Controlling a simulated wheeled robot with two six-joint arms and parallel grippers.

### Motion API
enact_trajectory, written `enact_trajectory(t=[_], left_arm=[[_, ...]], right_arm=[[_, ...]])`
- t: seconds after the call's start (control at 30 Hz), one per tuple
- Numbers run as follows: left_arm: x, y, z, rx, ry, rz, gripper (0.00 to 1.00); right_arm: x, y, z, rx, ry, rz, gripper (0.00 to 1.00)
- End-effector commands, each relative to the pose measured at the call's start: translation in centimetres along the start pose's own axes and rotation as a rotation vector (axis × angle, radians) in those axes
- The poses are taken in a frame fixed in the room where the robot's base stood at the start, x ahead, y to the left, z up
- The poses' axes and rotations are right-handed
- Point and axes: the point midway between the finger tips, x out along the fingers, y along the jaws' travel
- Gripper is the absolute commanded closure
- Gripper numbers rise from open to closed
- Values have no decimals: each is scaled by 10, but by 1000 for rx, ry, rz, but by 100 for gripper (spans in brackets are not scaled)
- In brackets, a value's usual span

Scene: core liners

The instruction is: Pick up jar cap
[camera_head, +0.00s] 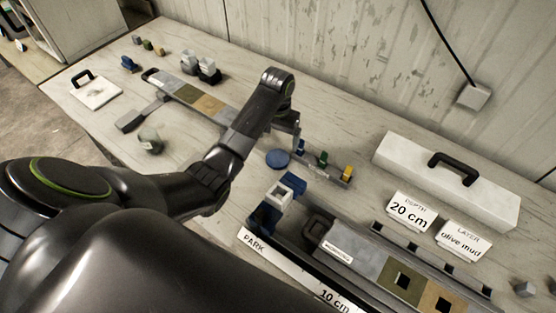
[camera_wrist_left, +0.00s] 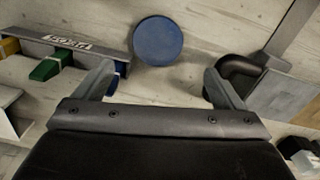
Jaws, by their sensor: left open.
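The jar cap (camera_head: 278,158) is a flat blue disc lying on the bench top in the head view. It also shows in the left wrist view (camera_wrist_left: 158,41), at the top middle, just beyond the line between the fingertips. My left gripper (camera_head: 290,128) is above the bench close to the cap, with nothing between its fingers. In the left wrist view its two fingers (camera_wrist_left: 164,80) are wide apart, one on each side of the cap's position, and do not appear to touch it. My right gripper does not show.
A small rack (camera_head: 322,172) with blue, green and yellow pieces stands right of the cap. A segmented core tray (camera_head: 192,96) with a black handle lies to the left. A blue and white block (camera_head: 276,196), a PARK strip (camera_head: 253,241) and a long liner box (camera_head: 350,243) lie nearer me.

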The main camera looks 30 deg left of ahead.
Motion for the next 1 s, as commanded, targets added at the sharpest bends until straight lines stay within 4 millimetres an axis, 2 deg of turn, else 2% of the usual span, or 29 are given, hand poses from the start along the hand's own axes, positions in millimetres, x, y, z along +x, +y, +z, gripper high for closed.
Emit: enact_trajectory(t=[0.1,0.37,0.53,0.7,1.0], left_arm=[[14,0,0,-1,-3,0,9],[30,2,1,0,-2,1,9],[52,5,3,0,-4,1,9],[70,5,2,1,-2,0,9],[74,5,2,2,1,-1,9]], right_arm=[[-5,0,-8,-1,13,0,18],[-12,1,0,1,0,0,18],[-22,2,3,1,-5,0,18],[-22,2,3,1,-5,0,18],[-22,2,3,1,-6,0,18]])
